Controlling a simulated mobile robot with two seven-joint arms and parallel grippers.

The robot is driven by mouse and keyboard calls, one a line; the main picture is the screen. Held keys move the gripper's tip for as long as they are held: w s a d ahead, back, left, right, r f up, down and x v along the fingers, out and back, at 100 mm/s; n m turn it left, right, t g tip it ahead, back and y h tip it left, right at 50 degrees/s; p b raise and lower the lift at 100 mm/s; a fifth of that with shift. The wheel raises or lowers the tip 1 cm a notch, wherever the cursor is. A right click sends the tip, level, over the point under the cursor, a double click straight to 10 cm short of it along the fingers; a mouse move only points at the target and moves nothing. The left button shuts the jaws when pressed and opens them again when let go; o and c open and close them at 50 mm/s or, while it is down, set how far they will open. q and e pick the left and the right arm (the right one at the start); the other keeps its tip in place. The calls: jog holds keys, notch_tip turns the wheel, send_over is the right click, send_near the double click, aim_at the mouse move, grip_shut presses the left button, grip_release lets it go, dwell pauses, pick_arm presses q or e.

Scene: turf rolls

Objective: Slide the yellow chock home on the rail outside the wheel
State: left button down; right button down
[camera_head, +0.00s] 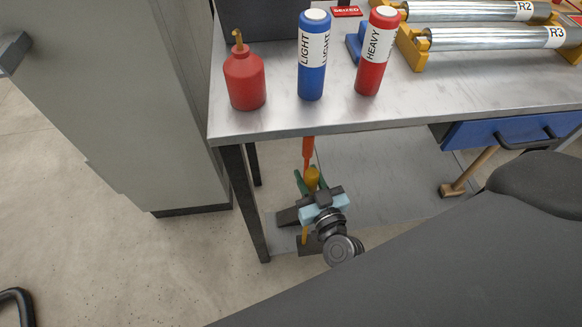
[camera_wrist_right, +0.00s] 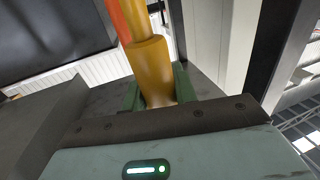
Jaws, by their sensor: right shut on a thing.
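My right gripper (camera_head: 311,181) is below the workbench top, over the lower shelf, with its green fingers pointing away from the camera. It is shut on a yellow-ochre rounded piece (camera_head: 313,175), which has an orange rod (camera_head: 308,146) running up from it. In the right wrist view the yellow-ochre piece (camera_wrist_right: 148,62) stands between the green fingers (camera_wrist_right: 157,98), and the orange part shows at its upper end. I cannot tell whether this piece is the chock. No wheel or rail can be made out. My left gripper is not in view.
The metal workbench (camera_head: 290,120) carries a red oil can (camera_head: 245,82), a blue LIGHT bottle (camera_head: 312,80), a red HEAVY bottle (camera_head: 374,70) and rollers (camera_head: 490,39) on yellow supports (camera_head: 413,52). A bench leg (camera_head: 245,200) stands left of my gripper. A wooden-handled tool (camera_head: 475,169) is on the right.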

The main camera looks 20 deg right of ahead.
jog(key=s+d+r, duration=0.1)
jog(key=s+d, duration=0.3)
jog(key=s, duration=0.2)
jog(key=shift+s+d, duration=0.2)
jog(key=shift+d, duration=0.15)
jog(key=shift+s, duration=0.1)
